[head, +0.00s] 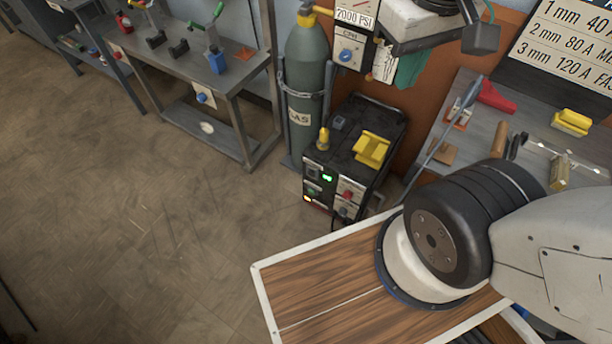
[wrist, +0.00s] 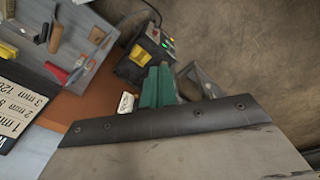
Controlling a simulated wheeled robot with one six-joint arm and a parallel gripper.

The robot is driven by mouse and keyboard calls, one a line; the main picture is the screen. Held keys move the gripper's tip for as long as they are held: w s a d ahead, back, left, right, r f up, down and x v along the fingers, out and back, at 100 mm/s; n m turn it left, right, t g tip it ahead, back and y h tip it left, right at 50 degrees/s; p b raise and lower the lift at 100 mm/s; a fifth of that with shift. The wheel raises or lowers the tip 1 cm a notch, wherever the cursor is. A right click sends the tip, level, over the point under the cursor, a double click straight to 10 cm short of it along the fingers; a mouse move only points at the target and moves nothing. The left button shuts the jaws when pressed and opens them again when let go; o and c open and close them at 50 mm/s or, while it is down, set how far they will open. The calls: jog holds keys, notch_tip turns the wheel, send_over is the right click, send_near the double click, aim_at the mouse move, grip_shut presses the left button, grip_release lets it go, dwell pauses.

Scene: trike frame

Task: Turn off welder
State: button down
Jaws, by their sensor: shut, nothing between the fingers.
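The welder (head: 345,160) is a black box on the floor beside the gas cylinder, with a yellow handle on top. Its front panel (head: 328,190) faces left and toward me in the head view. A green display (head: 327,178) is lit, and an orange light (head: 307,198) glows low on the panel. A red knob (head: 348,194) is on its right side. The wrist view shows the welder (wrist: 145,55) at the top, with small green and orange lights. My arm enters at the right of the head view.
The gas cylinder (head: 306,90) stands left of the welder. A tool bench (head: 455,130) is to its right. The floor (head: 180,230) left is clear.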

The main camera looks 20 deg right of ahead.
jog(key=w+d+f+n+g+h, duration=0.1)
jog(key=w+f+n+h, duration=0.2)
jog(key=w, duration=0.5)
jog(key=w+f+n+g+h, duration=0.15)
jog(key=w+f, duration=0.25)
jog(key=w, duration=0.4)
jog(key=w+a+f+n+t+h, duration=0.1)
jog(key=w+a+f+n+h, duration=0.15)
jog(key=w+f, duration=0.4)
jog(key=w+a+f+n+t+h, duration=0.1)
jog(key=w+a+f+n+h, duration=0.2)
jog(key=f, duration=0.6)
jog(key=w+a+f+n+t, duration=0.2)
jog(key=a+f+n, duration=0.15)
jog(key=f, duration=0.75)
jog(key=w+a+f+n+t, duration=0.1)
jog(key=a+f+n+t, duration=0.3)
jog(key=f, duration=0.7)
jog(key=s+f+n+y, duration=0.1)
jog(key=s+f+n, duration=0.2)
jog(key=f, duration=0.6)
jog(key=s+a+f+n+y, duration=0.1)
jog(key=s+f+n, duration=0.2)
jog(key=f, duration=0.7)
jog(key=shift+s+a+f+n, duration=0.3)
jog(key=shift+s+n, duration=0.1)
jog(key=shift+n, duration=0.25)
jog(key=shift+d, duration=0.1)
